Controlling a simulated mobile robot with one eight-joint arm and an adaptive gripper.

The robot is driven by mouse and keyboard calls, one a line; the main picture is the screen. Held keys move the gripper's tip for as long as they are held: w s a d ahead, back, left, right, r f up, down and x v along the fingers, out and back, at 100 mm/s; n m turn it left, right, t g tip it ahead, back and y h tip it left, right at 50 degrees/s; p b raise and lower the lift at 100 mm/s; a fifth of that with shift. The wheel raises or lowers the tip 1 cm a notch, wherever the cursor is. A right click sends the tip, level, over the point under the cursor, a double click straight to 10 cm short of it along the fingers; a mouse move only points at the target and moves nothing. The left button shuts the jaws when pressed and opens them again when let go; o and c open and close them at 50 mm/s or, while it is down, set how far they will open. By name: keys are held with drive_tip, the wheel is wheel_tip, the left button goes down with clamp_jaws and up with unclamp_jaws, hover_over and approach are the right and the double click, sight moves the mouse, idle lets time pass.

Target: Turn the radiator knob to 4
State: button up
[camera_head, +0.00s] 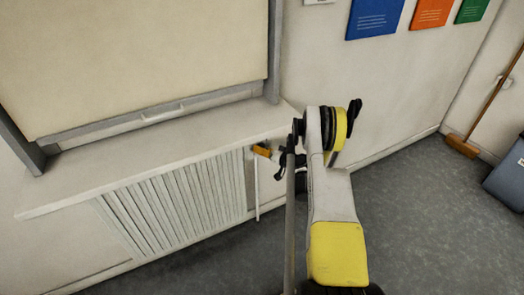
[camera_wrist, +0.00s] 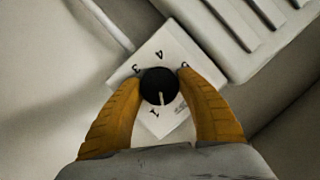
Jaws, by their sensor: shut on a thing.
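The radiator knob (camera_wrist: 155,80) is a round black dial with a pale pointer line, set on a white plate (camera_wrist: 174,48). A 4 and a 3 show on the plate above the knob, and a 1 shows below it. A mark at the upper right is partly covered by a fingertip. The pointer line points down in the wrist view, close to the 1 and away from the 4. My gripper (camera_wrist: 160,72) has its orange fingers on both sides of the knob, shut on it. In the head view my gripper (camera_head: 262,151) is at the radiator's right end; the knob is hidden there.
The slatted radiator cover (camera_head: 180,200) stands under a pale sill (camera_head: 150,150). A thin white pipe (camera_head: 257,195) runs down beside its right end. Open grey floor (camera_head: 420,210) lies at right, with a broom (camera_head: 462,146) and a grey-blue bin (camera_head: 507,175) beyond.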

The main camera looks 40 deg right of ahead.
drive_tip(key=shift+w+r+m+t+y, duration=0.1)
drive_tip(key=shift+m+t+y, duration=0.6)
drive_tip(key=shift+m, duration=0.8)
drive_tip(key=o, duration=1.2)
drive_tip(key=shift+c, duration=0.2)
drive_tip(key=r, duration=0.9)
drive_tip(key=shift+a+r, duration=0.15)
drive_tip(key=shift+a, duration=0.05)
drive_tip(key=shift+d+r, duration=0.1)
drive_tip(key=shift+r, duration=0.3)
